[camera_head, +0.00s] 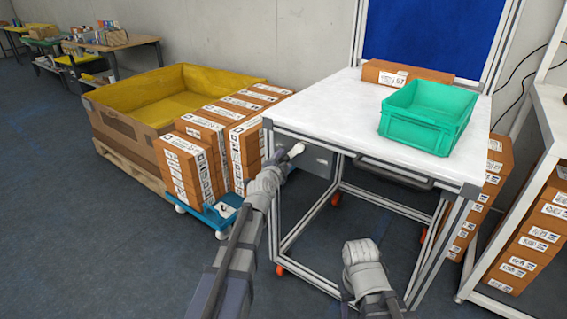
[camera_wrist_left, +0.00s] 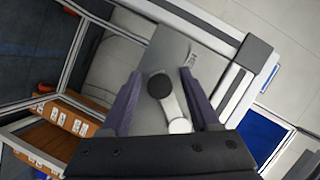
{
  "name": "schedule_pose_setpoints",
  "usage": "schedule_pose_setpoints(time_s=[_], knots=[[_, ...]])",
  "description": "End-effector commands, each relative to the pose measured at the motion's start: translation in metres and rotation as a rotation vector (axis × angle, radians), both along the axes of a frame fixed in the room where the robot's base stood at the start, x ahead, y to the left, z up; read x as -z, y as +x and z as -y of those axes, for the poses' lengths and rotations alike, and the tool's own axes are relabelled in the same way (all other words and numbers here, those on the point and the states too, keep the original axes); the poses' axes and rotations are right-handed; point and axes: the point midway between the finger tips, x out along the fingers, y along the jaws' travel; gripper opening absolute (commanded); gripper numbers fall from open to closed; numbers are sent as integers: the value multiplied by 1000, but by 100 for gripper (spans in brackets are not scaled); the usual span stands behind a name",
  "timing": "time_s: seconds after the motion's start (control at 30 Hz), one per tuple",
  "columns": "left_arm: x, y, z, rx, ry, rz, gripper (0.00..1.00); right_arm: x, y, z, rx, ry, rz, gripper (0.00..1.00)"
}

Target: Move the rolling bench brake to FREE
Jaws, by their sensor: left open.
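The rolling bench (camera_head: 330,110) has a white top and a metal frame. Below its top at the left corner is a grey plate (camera_head: 319,160) with a pale-ended brake lever (camera_head: 297,149). In the left wrist view the brake lever (camera_wrist_left: 170,105) runs from a dark round pivot to a pale end, on the grey plate (camera_wrist_left: 150,55).
A green crate (camera_head: 428,115) and a brown box (camera_head: 407,75) stand on the bench. Left of it, stacked boxes (camera_head: 190,170) sit on a blue dolly (camera_head: 217,215), beside a yellow-lined bin (camera_head: 125,95). More boxes (camera_head: 530,240) stand right. Floor at left is clear.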

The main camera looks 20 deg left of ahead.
Motion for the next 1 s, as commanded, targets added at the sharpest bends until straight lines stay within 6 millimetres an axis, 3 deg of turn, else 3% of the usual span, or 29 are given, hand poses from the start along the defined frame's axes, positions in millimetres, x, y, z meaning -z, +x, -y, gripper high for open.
schedule_pose_setpoints(time_s=[0.17, 0.7, 1.0], knots=[[0, -1, 0, 0, 0, 0, 60, 0, 0, 0, 0, 0, 0, 50], [-1, -1, 0, 0, 0, 1, 0, 0, 0, 0, 0, 0, 0, 50], [-1, -1, 0, -1, 0, 3, 0, 0, 0, 0, 0, 0, 0, 50]])
